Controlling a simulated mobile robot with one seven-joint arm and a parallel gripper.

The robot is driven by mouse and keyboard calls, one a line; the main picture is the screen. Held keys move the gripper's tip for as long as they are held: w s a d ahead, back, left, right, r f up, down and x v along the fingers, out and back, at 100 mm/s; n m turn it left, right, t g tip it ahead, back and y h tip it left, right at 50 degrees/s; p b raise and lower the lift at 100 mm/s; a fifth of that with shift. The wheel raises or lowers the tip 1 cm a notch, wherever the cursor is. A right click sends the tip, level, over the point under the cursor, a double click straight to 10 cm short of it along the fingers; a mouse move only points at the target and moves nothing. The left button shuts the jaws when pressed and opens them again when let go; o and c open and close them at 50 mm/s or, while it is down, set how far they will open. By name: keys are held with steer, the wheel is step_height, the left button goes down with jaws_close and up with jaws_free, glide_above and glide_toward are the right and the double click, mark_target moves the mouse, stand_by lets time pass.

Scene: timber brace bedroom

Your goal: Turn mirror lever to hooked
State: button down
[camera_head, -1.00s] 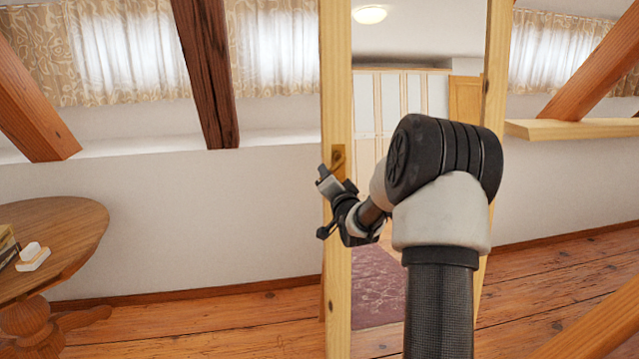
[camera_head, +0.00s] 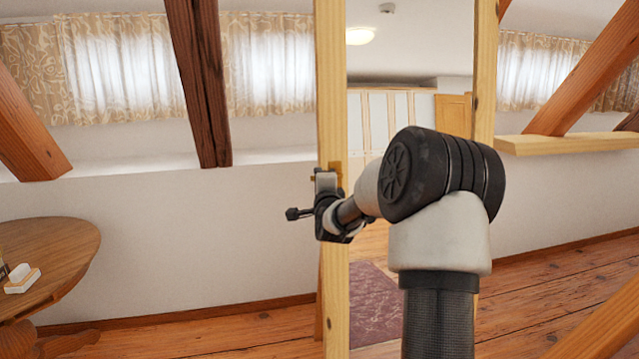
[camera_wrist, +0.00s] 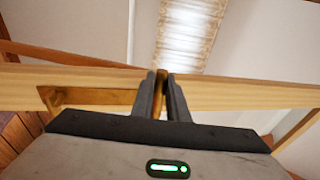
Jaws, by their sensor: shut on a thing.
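The mirror (camera_head: 332,75) stands upright in a pale wooden frame and reflects a room. A small brown lever (camera_wrist: 160,88) sits at its left post, clasped between the two dark fingers of my gripper (camera_wrist: 161,76) in the wrist view. A brown mounting plate (camera_wrist: 75,97) shows on the frame beside the fingers. In the head view my gripper (camera_head: 325,180) is at the left post, its fingers pointing upward. Most of the lever is hidden there, with only a brown bit beside the fingers. I cannot tell whether the lever is hooked.
A round wooden table (camera_head: 60,250) with small items stands at the left. Dark and orange timber braces (camera_head: 198,80) slope in front of the curtained windows. A pale wooden ledge (camera_head: 560,140) is at the right. The floor between table and mirror is clear.

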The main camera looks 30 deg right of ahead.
steer(key=shift+r, duration=0.15)
stand_by(0.3)
steer(key=c, duration=1.7)
jaws_free()
steer(key=p+v, duration=0.1)
steer(key=v, duration=1.6)
steer(key=shift+s+a, duration=0.15)
